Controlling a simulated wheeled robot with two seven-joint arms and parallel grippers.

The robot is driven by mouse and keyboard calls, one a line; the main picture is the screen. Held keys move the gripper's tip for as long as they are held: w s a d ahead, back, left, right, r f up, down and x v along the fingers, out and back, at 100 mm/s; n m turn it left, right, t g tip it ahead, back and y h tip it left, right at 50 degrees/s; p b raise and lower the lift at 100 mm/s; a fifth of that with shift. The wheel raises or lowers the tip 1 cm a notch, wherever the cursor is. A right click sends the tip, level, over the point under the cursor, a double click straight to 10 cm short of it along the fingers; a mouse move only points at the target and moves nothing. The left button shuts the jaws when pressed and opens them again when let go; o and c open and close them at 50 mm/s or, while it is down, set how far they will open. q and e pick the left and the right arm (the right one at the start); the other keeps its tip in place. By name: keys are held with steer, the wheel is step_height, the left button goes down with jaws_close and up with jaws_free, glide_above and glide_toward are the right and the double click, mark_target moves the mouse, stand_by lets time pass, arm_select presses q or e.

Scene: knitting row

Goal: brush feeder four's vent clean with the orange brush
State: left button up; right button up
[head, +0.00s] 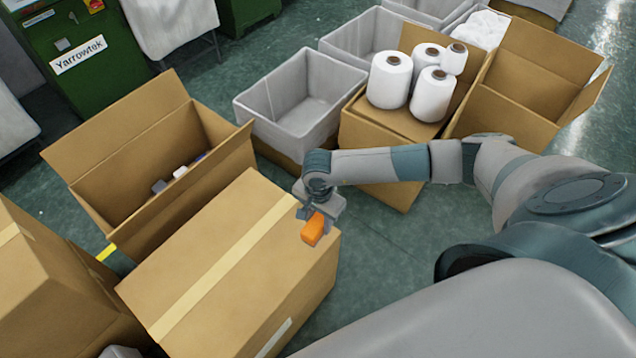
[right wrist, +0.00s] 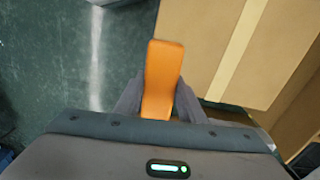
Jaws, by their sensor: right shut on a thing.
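The orange brush (head: 313,229) is in my right gripper (head: 308,212), over the right end of the closed, taped carton. In the right wrist view the orange brush (right wrist: 162,80) points away from the palm, between the two grey fingers of my right gripper (right wrist: 158,100), which is shut on it. Its bristles cannot be made out. Feeder four and its vent cannot be picked out in either view. My left gripper is not in view.
The taped carton (head: 200,270) stands below my right gripper. An open carton (head: 130,165) holds small items. A grey bin (head: 290,100) is behind. White yarn cones (head: 390,80) stand on another box (head: 380,135). A green Yarrowtek machine (head: 90,95) is back left. Floor right of the taped carton is clear.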

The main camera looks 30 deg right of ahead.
steer(key=o, duration=0.3)
steer(key=shift+c, duration=0.7)
steer(key=shift+a+r, duration=0.15)
steer(key=shift+a, duration=0.05)
steer(key=a+r+n, duration=0.1)
steer(key=n, duration=0.1)
steer(key=s+a+r+n+b, duration=0.1)
steer(key=r, duration=0.1)
steer(key=a+r+n+b, duration=0.1)
steer(key=r+n, duration=0.1)
steer(key=shift+s+a+r+n, duration=0.15)
steer(key=shift+a+r+n, duration=0.05)
steer(key=shift+n, duration=0.1)
steer(key=s+a+r+n+b, duration=0.1)
steer(key=s+r+n+b, duration=0.1)
steer(key=s+r+n, duration=0.2)
step_height(320, 180, up, 3)
steer(key=n, duration=0.3)
steer(key=shift+s+a+f, duration=0.15)
steer(key=shift+a, duration=0.15)
steer(key=shift+s, duration=0.1)
